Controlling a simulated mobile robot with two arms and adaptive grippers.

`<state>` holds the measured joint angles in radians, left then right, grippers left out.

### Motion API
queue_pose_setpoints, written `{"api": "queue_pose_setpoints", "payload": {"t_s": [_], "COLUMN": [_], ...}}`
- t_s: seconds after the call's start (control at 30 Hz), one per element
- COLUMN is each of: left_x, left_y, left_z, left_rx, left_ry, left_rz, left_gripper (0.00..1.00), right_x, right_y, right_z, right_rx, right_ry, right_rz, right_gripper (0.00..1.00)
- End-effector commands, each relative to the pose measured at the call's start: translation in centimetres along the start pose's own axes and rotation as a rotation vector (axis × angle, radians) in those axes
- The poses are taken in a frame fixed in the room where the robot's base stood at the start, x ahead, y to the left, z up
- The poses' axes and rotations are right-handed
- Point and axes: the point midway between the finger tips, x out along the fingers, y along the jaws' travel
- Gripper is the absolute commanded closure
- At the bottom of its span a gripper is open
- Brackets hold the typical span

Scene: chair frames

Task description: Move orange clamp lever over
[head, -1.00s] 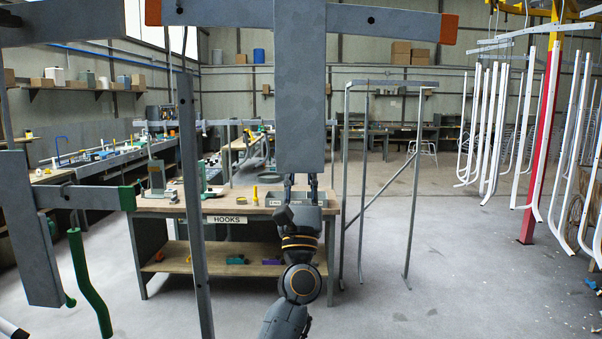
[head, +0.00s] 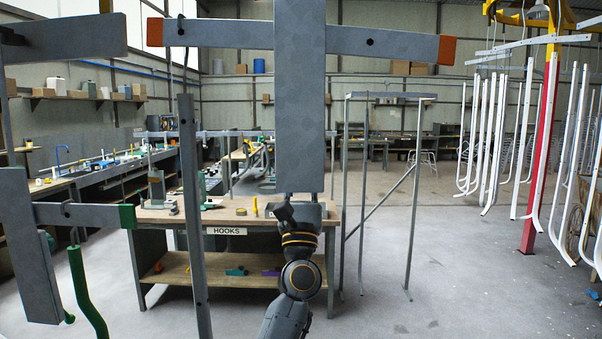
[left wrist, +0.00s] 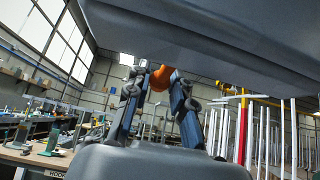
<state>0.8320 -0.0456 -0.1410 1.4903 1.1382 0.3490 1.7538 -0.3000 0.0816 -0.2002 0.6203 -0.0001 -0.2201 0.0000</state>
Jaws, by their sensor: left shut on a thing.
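The orange clamp lever (left wrist: 161,77) shows as a small orange piece between the fingertips of my left gripper (left wrist: 158,92) in the left wrist view. The fingers are shut on it, just under a broad grey surface (left wrist: 210,35). In the head view my left arm rises from the bottom middle. Its fingertips and the lever are hidden behind a grey upright plate (head: 300,110). A grey crossbar (head: 230,34) with orange end caps runs across behind this plate. My right gripper is in neither view.
At left a grey crossbar with a green cap (head: 127,217) has a green lever (head: 84,290) hanging below it. A grey post (head: 193,220) stands left of my arm. A table labelled HOOKS (head: 160,218) is behind. White bent tubes (head: 487,140) hang at right; the floor there is open.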

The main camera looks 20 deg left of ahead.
Motion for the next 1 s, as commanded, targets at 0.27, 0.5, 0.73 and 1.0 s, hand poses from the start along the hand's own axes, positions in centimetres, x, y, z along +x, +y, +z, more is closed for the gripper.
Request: {"api": "queue_pose_setpoints", "payload": {"t_s": [0.27,0.5,0.73,1.0], "left_x": [0.3,0.8,1.5,1.5], "left_y": [0.0,0.0,0.1,0.1], "left_z": [0.2,0.7,1.3,1.3], "left_rx": [-0.001,-0.002,-0.002,-0.001], "left_ry": [-0.002,-0.002,-0.003,-0.003], "left_rz": [0.001,0.001,0.002,0.002], "left_gripper": [0.96,0.95,0.95,0.64], "right_x": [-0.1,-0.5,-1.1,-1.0], "right_y": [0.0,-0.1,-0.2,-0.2], "right_z": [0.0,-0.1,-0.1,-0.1], "right_rx": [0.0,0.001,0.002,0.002], "right_ry": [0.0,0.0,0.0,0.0], "right_rz": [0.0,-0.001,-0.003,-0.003], "right_gripper": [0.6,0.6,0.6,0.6]}}
